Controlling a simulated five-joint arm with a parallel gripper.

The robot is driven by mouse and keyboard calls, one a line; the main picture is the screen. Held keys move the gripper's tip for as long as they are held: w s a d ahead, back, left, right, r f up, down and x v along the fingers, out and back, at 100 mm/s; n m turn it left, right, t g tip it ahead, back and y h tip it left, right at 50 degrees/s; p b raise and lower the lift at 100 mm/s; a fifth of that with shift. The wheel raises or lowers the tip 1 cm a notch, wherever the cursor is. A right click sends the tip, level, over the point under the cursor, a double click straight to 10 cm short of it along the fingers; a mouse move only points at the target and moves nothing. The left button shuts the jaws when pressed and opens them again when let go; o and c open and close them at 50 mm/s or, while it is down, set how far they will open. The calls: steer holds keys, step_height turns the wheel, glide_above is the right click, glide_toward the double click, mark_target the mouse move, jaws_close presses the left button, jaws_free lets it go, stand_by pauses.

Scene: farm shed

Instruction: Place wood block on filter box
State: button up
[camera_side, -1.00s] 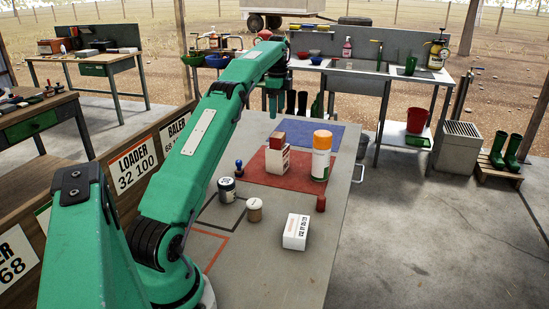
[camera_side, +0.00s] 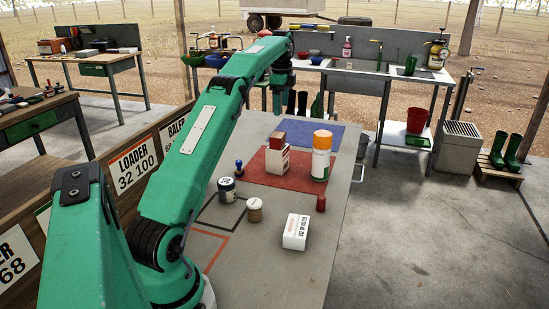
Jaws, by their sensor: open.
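A reddish-brown block (camera_side: 278,138), which looks like the wood block, sits on top of an upright white box (camera_side: 272,163), which looks like the filter box. The box stands on the red mat, and the block appears to rest on its top. My gripper (camera_side: 279,104) is open and empty, above and beyond the block near the far end of the table. Its fingers are small and dark in this view.
A red block (camera_side: 321,203), a white carton (camera_side: 296,232), a tan-lidded jar (camera_side: 254,210), a dark tin (camera_side: 227,189) and a blue-knobbed item (camera_side: 239,168) stand nearer.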

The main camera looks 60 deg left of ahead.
steer(key=s+d+r+n+t, duration=0.15)
steer(key=d+r, duration=0.35)
steer(key=d, duration=0.8)
steer(key=s+d+r+n+t, duration=0.1)
steer(key=s+d+r+n, duration=0.35)
steer(key=d, duration=0.75)
steer(key=s+d+f+n+t, duration=0.1)
steer(key=s+d+f, duration=0.3)
steer(key=s+d, duration=0.4)
steer(key=s+d+f+n+t, duration=0.1)
steer(key=s+d+f+t, duration=0.1)
steer(key=s+d+f, duration=0.3)
steer(key=s+d, duration=0.3)
steer(key=s, duration=0.2)
steer(key=shift+s+d+n, duration=0.15)
steer(key=shift+s+n, duration=0.05)
steer(key=shift+n, duration=0.1)
